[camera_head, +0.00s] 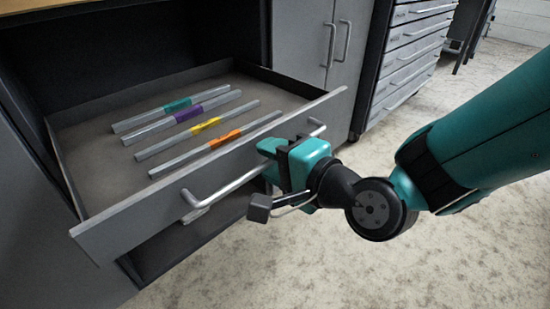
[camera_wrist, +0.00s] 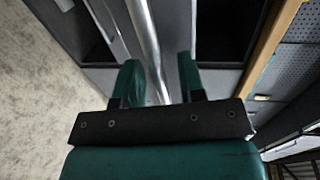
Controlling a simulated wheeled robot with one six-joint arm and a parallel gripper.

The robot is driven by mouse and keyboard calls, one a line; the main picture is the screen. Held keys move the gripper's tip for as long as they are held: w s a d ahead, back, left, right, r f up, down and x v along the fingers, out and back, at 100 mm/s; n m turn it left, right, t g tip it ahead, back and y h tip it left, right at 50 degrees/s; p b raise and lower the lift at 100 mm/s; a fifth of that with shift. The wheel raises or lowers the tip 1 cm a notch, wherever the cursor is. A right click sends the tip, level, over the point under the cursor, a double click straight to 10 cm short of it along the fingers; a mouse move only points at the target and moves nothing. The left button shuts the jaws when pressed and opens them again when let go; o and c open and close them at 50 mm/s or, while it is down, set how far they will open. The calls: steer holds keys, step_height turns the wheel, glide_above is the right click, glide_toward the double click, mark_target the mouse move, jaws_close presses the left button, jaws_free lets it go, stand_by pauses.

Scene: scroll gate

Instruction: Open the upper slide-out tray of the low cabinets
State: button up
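The upper slide-out tray (camera_head: 165,197) is pulled well out of the low cabinet in the head view, its grey front facing the lower right. Its long metal bar handle (camera_head: 235,184) runs along that front. My gripper (camera_head: 270,165) is at the right part of the handle. In the wrist view the handle bar (camera_wrist: 146,40) passes between the two teal fingers of my gripper (camera_wrist: 158,78). The left finger is close to the bar and a gap shows at the right finger, so the fingers look open around it. In the head view the fingertips are partly hidden.
Several clear rods with teal, purple, yellow (camera_head: 206,125) and orange bands lie in the tray. A dark open space is below it. A grey two-door cabinet (camera_head: 300,40) and a drawer unit (camera_head: 415,50) stand to the right. The speckled floor (camera_head: 330,260) in front is clear.

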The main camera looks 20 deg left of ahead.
steer(key=b+v, duration=1.4)
steer(key=v, duration=0.3)
steer(key=shift+d, duration=0.15)
steer(key=shift+r, duration=0.1)
